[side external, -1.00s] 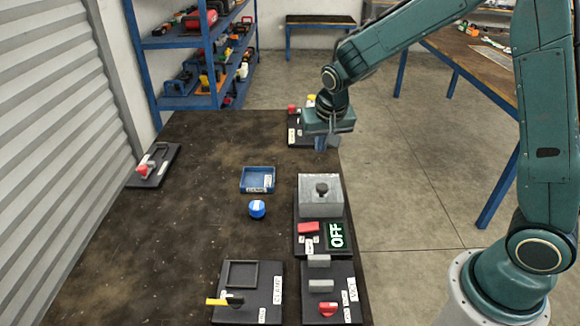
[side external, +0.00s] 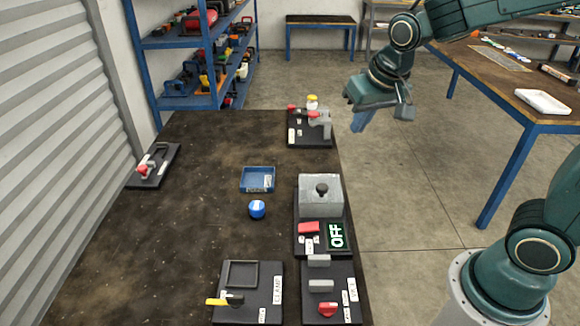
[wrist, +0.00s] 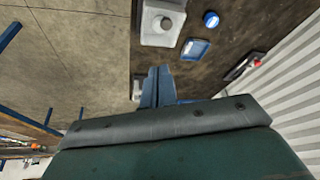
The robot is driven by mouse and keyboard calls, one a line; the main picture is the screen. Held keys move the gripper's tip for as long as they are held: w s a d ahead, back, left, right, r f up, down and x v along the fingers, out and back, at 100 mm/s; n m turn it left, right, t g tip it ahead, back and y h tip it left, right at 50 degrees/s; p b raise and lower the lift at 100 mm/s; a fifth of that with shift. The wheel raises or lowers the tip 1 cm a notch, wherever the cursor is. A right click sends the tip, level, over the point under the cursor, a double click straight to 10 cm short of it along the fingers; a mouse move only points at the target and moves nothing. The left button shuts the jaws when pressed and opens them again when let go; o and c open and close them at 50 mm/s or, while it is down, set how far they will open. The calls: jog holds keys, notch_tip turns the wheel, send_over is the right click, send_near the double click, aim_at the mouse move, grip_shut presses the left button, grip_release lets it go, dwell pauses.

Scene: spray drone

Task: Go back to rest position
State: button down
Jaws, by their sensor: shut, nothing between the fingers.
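My gripper (side external: 361,122) is shut and empty. In the side external view it hangs in the air beyond the right edge of the dark table (side external: 200,225), higher than the tabletop and to the right of the far fixture. In the wrist view the closed blue fingers (wrist: 157,86) point toward the table edge and touch nothing.
On the table are a fixture with red handles (side external: 312,128), a blue tray (side external: 257,180), a blue round object (side external: 257,209), a grey box unit (side external: 320,195) by an OFF sign, and a clamp board (side external: 262,290). A side table (side external: 500,85) stands right. Floor between is clear.

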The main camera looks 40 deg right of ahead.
jog(key=s+a+r+n, duration=0.1)
jog(key=s+r+n, duration=0.1)
jog(key=s, duration=0.6)
jog(key=s+r+n+t+y, duration=0.1)
jog(key=s+r+n, duration=0.1)
jog(key=s, duration=0.6)
jog(key=shift+s+a, duration=0.35)
jog(key=shift+s, duration=0.05)
